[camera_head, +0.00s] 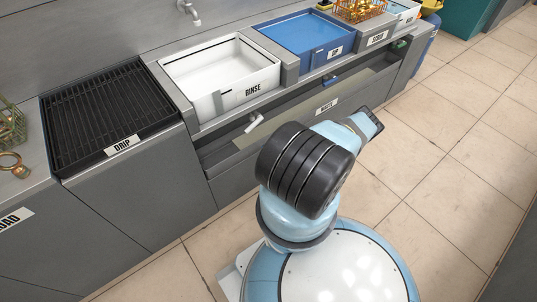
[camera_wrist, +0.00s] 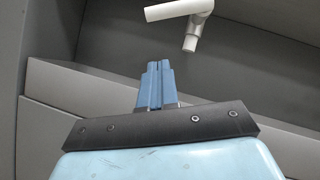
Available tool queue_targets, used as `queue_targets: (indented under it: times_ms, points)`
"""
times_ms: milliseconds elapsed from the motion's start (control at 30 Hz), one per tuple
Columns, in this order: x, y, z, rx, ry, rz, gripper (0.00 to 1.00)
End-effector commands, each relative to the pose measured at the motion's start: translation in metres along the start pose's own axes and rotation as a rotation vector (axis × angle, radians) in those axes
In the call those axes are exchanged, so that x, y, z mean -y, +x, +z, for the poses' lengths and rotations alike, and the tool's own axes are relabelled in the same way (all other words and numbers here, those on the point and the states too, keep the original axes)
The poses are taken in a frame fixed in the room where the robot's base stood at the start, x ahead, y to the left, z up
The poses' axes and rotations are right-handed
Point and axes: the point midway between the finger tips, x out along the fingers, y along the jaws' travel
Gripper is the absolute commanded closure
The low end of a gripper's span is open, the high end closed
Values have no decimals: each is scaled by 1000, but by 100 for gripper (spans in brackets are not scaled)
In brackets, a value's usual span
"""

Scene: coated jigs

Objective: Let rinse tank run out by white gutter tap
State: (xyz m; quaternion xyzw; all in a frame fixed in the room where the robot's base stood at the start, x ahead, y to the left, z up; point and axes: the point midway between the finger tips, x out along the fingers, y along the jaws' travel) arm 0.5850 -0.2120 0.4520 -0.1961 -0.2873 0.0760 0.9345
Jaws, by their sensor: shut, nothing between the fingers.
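The rinse tank (camera_head: 205,75) is a white open basin marked RINSE, set in the grey counter. Below its front, the white gutter tap (camera_head: 254,122) sticks out over the waste gutter (camera_head: 225,151). The tap also shows in the wrist view as a white elbow pipe (camera_wrist: 190,38) with its spout pointing down. My gripper (camera_wrist: 158,66) is shut and empty, its fingertips below and a little left of the spout, apart from it in the picture. In the head view my arm hides the gripper's fingers. Whether the tap is turned open cannot be told.
The black drip rack (camera_head: 105,105) lies left of the rinse tank. The blue dip tank (camera_head: 305,38) and the soap section (camera_head: 377,38), with an orange wire basket (camera_head: 360,10), lie to the right. The gutter's front wall (camera_wrist: 85,92) rises near my fingers. Tiled floor is clear at right.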

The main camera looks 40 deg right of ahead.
Motion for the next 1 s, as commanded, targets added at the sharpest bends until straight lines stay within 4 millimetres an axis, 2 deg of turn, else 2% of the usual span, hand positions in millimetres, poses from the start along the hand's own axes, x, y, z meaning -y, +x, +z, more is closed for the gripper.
queue_targets:
  times_ms: [300,400,633,1000]
  points:
    - [0,56,0,1,1,1,100]
    - [1,65,12,-1,2,1,100]
    - [1,78,26,-1,1,0,100]
    - [0,80,28,-1,1,0,100]
